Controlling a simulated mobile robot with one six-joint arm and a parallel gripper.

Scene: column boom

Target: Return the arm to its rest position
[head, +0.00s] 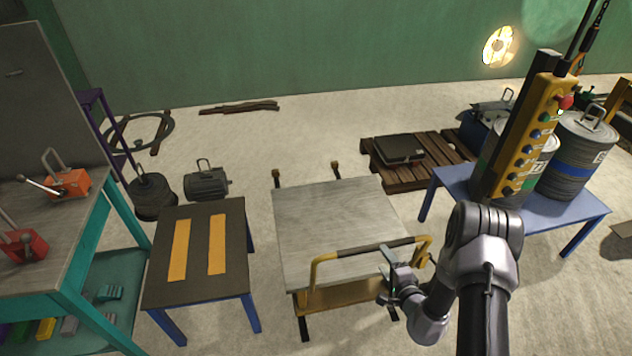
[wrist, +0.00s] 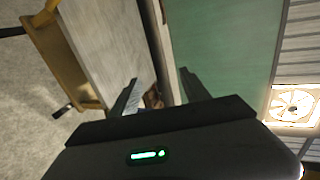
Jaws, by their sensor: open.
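My arm reaches in from the lower right of the head view. My gripper (head: 398,262) is beside the yellow handle (head: 330,256) of the grey-topped cart (head: 325,215), near its front right corner. I cannot tell whether it touches the handle. In the wrist view my gripper (wrist: 160,86) has its two fingers apart, with nothing held between them. The cart top (wrist: 110,40) and part of its yellow frame show left of the fingers there.
A small table (head: 235,285) with two yellow strips stands left of the cart. A teal workbench (head: 55,250) is at far left. A blue table (head: 560,208) holds drums at right, with a hanging yellow control box (head: 535,130) before them. A pallet (head: 450,150) lies behind.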

